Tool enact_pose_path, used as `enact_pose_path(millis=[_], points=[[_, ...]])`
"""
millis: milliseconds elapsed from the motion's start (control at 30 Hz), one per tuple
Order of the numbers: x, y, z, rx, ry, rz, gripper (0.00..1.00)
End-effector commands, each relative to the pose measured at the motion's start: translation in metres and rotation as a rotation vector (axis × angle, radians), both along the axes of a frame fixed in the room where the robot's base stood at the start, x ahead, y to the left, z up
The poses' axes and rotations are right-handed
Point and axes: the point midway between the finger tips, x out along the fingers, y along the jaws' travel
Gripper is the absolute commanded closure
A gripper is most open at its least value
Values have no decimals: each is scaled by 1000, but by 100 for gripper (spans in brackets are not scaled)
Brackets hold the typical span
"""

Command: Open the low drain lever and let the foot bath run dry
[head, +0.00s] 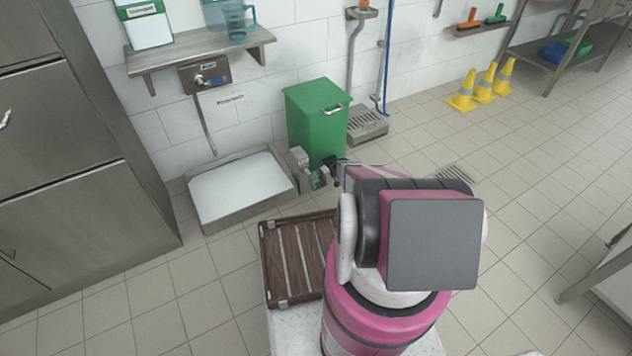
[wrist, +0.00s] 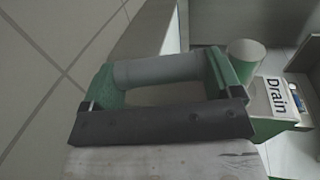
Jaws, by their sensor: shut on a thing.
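The foot bath (head: 212,222) is a shallow steel basin on the floor at left centre in the head view. A pale, smooth surface fills most of it; its depth cannot be told. The drain fitting (head: 299,157) sits at its right end. In the wrist view a "Drain" label (wrist: 280,95) marks it, beside a round greenish knob (wrist: 245,50). My gripper (head: 322,180) is low beside the fitting. In the wrist view its jaws (wrist: 160,82) are shut on the grey cylindrical grip of the drain lever (wrist: 155,68). The lever's far end is partly hidden.
A green bin (head: 315,115) stands just behind the fitting. Yellow cones (head: 482,88) stand far right. The tiled floor at right is largely clear.

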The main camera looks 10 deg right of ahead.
Motion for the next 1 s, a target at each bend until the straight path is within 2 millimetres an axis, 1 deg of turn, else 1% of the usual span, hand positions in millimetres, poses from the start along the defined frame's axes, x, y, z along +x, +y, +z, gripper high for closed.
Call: enact_pose_path(millis=[33, 300, 767, 800, 833, 1000], points=[[0, 1, -2, 20, 7, 1, 58], [-2, 5, -3, 83, 27, 2, 58], [-2, 6, -3, 90, 31, 1, 58], [-2, 6, -3, 90, 31, 1, 2], [-2, 6, -3, 90, 31, 1, 0], [-2, 6, -3, 90, 30, 1, 0]])
